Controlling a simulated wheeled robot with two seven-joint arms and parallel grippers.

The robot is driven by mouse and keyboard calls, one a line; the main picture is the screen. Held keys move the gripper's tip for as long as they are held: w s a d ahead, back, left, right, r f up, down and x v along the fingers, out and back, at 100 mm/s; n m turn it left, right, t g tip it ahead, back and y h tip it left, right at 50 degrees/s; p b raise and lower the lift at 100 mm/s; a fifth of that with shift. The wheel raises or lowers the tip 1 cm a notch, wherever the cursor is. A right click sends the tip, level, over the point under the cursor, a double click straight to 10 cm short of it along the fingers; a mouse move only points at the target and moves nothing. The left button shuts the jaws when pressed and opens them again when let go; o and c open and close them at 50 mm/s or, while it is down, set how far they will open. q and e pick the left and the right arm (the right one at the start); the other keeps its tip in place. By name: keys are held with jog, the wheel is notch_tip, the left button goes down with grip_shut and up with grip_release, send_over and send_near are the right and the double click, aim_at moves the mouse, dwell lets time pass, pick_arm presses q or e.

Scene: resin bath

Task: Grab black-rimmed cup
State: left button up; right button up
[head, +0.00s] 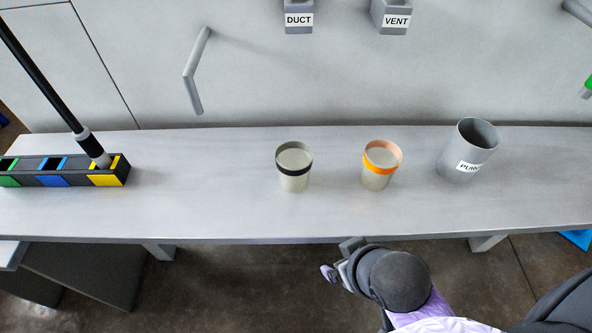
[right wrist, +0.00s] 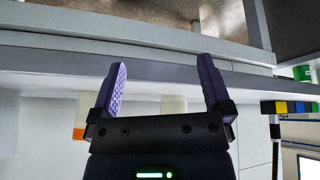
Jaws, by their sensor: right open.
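The black-rimmed cup (head: 294,180) is pale, with a black band below its rim, and stands upright on the grey bench. In the right wrist view its pale body (right wrist: 173,103) shows partly between my fingers; the gripper body hides the rest. An orange-banded cup (head: 376,181) stands to its right; it also shows at the left edge of my gripper in the right wrist view (right wrist: 82,116). My right gripper (head: 339,265) is open and empty, in front of the bench edge, apart from both cups. My left gripper is not in view.
A grey labelled container (head: 467,152) stands right of the cups on the bench (head: 220,205). A black rack (head: 58,164) with coloured slots and a leaning black rod is at the left. A handle (head: 194,72) sticks out of the back wall. The bench between rack and cups is clear.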

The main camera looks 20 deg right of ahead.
aim_at(286, 150)
jog(key=w+r+t, duration=0.2)
jog(key=w+r, duration=0.1)
jog(key=w+r+t+y, duration=0.1)
jog(key=w+r+t, duration=0.2)
jog(key=w+r, duration=0.1)
jog(key=shift+w+a+r+n+y, duration=0.1)
jog(key=shift+a+r+n+y, duration=0.1)
jog(key=shift+n+y, duration=0.1)
jog(key=w+a+b, duration=0.1)
jog(key=w, duration=0.2)
jog(key=w+a+t+y+b, duration=0.1)
jog(key=w, duration=0.3)
jog(key=w+a+t+b, duration=0.1)
jog(key=w, duration=0.3)
jog(key=shift+a+f+n, duration=0.1)
jog(key=shift+n, duration=0.2)
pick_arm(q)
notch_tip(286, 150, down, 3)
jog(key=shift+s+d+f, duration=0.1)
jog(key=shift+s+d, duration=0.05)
pick_arm(e)
jog(key=shift+s+t, duration=0.1)
jog(key=shift+t, duration=0.2)
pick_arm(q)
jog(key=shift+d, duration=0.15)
pick_arm(e)
jog(key=c, duration=1)
